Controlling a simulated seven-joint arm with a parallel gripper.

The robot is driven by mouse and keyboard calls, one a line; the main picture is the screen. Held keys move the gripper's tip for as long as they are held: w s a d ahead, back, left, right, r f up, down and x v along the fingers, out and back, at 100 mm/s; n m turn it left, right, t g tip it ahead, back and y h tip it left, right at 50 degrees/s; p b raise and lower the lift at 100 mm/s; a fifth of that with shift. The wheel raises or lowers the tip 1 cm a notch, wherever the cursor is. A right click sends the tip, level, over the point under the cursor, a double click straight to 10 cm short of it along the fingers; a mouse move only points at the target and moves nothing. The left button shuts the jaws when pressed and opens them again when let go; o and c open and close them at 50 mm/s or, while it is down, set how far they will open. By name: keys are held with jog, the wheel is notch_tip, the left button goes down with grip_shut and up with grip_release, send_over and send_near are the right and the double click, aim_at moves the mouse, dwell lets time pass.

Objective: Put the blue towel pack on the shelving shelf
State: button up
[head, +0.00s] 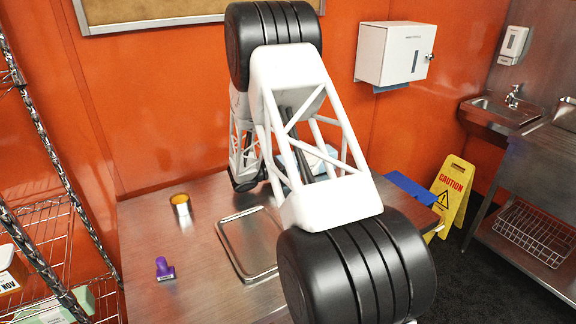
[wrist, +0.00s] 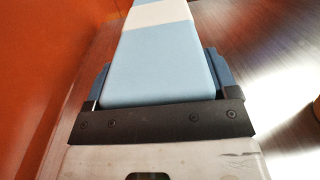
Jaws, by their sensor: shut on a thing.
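The blue towel pack (wrist: 155,67) is light blue with a white band and fills the middle of the wrist view. My gripper (wrist: 157,82) is shut on it, with a dark blue finger on each side. The pack's far end runs out of the top of the wrist view. In the head view my arm hides the gripper and most of the pack. The wire shelving (head: 42,212) stands at the left edge of the head view, with chrome posts and several wire shelves.
The steel table (head: 195,255) bears a tin (head: 181,205), a purple stamp-like object (head: 164,268) and a metal tray (head: 225,240). A white box (head: 10,272) and a green pack (head: 62,308) sit on the lower shelving. A yellow caution sign (head: 452,193) stands right of the table.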

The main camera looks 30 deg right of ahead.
jog(key=shift+f, duration=0.1)
jog(key=o, duration=1)
jog(key=shift+w+a+f, duration=0.1)
jog(key=shift+w+a, duration=0.05)
jog(key=shift+a, duration=1.8)
jog(key=shift+w+a+f, duration=0.1)
jog(key=shift+a, duration=1.85)
jog(key=shift+r, duration=0.1)
